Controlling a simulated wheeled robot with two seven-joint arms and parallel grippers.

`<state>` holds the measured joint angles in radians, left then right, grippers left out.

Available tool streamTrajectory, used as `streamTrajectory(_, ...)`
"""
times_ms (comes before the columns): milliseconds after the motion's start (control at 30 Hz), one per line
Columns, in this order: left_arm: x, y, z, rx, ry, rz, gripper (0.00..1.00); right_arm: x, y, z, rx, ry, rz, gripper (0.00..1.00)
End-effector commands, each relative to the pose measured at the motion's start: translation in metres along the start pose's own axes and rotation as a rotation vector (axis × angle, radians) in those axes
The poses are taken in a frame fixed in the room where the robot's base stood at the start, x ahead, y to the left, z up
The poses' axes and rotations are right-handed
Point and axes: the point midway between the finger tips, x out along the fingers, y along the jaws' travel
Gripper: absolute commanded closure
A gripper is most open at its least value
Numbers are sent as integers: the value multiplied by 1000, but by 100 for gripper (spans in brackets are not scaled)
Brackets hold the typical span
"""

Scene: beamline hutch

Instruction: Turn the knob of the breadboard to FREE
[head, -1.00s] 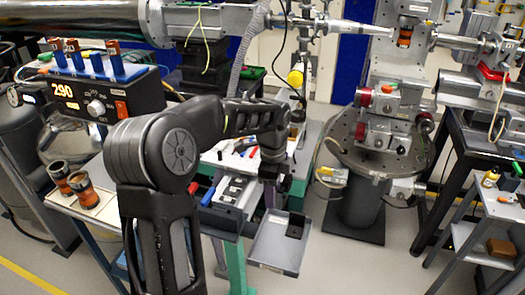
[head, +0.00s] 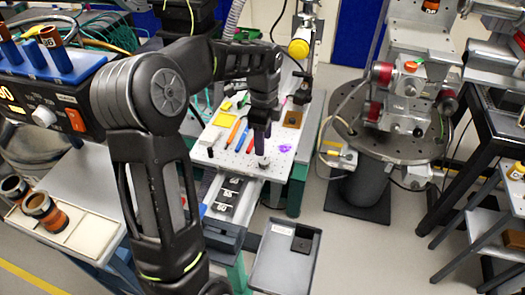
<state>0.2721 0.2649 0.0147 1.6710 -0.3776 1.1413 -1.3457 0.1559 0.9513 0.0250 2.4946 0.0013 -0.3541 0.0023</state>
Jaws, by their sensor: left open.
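The breadboard (head: 221,151) is a pale perforated plate on the bench in the middle of the head view. My left gripper (head: 263,148) points down over its front right part and is open. A small light-grey knob-like piece (head: 263,162) shows just below the fingertips. I cannot tell whether the fingers touch it or stand around it, and no marking on it is readable. A purple spot (head: 286,148) shows on the board to the right of the gripper. My right gripper is out of view.
Coloured pens (head: 234,131) and a brown square block (head: 293,119) lie on the board. An open drawer (head: 232,194) and a grey tray (head: 284,262) stick out in front. A yellow knob (head: 299,48) hangs behind. A control box (head: 60,105) stands left.

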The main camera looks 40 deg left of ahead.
Motion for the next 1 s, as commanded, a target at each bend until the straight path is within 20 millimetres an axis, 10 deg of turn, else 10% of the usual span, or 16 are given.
streamTrajectory(1000,79,0,0,-1,0,0,47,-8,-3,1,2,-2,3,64)
